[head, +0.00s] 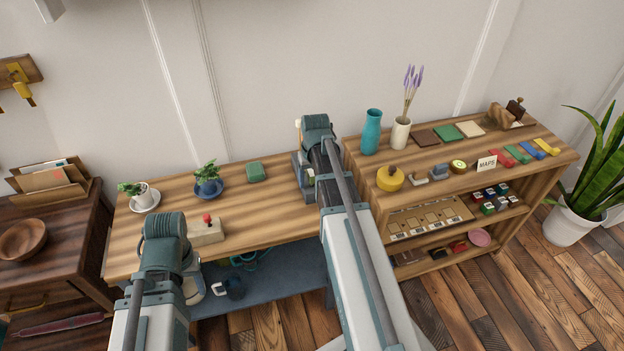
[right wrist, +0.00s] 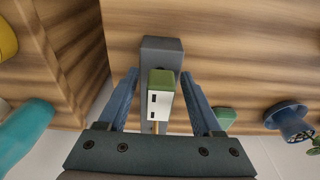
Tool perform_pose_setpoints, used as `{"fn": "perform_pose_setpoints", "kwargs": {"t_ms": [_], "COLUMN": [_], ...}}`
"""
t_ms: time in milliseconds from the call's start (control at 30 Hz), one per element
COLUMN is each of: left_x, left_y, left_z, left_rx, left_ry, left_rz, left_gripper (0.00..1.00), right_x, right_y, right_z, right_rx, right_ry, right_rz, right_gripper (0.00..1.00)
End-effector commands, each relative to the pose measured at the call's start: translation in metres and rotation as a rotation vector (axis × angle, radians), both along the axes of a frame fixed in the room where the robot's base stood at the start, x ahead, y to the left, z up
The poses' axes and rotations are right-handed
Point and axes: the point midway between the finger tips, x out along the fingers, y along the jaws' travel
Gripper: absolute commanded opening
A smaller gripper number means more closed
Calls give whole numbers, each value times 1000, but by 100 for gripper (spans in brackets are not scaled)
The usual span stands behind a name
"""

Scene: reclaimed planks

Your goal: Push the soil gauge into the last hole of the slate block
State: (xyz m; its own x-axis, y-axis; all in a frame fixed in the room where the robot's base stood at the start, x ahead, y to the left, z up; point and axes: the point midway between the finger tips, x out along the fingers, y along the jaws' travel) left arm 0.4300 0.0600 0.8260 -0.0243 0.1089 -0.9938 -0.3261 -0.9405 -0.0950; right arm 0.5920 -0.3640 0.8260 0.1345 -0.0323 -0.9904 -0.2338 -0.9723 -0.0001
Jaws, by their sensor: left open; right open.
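The slate block (right wrist: 162,46) is a grey bar on the wooden bench in the right wrist view. The soil gauge (right wrist: 161,98), with a green top and a white face with two dark marks, is over the block between the fingers of my right gripper (right wrist: 160,76). These fingers are open, with a gap on each side of the gauge. I cannot tell how deep its lower end sits; the block's holes are hidden. In the head view my right arm hides most of this spot. My left gripper (head: 190,268) is at the bench's front left, its fingertips mostly hidden.
On the bench (head: 265,215) are a beige block with a red knob (head: 207,231), a small green box (head: 255,172), a plant in a blue pot (head: 208,186) and a plant on a saucer (head: 146,202). A shelf unit (head: 437,157) with a teal vase (head: 371,132) stands right.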

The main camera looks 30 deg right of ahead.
Motion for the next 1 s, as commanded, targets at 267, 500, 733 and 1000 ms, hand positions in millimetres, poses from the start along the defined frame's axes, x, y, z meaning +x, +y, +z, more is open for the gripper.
{"fn": "perform_pose_setpoints", "kwargs": {"t_ms": [267,500,733,1000], "left_x": [0,0,0,0], "left_y": [0,0,0,0], "left_z": [9,35,71,112], "left_rx": [0,0,0,0], "left_ry": [0,0,0,0], "left_rz": [0,0,0,0], "left_gripper": [50,50,50,50], "right_x": [-1,-4,-9,-15], "right_y": [0,1,2,4], "right_z": [9,35,71,112], "right_rx": [0,0,0,0], "right_ry": [0,0,0,0], "right_rz": [0,0,0,0], "right_gripper": [67,67,67,67]}}
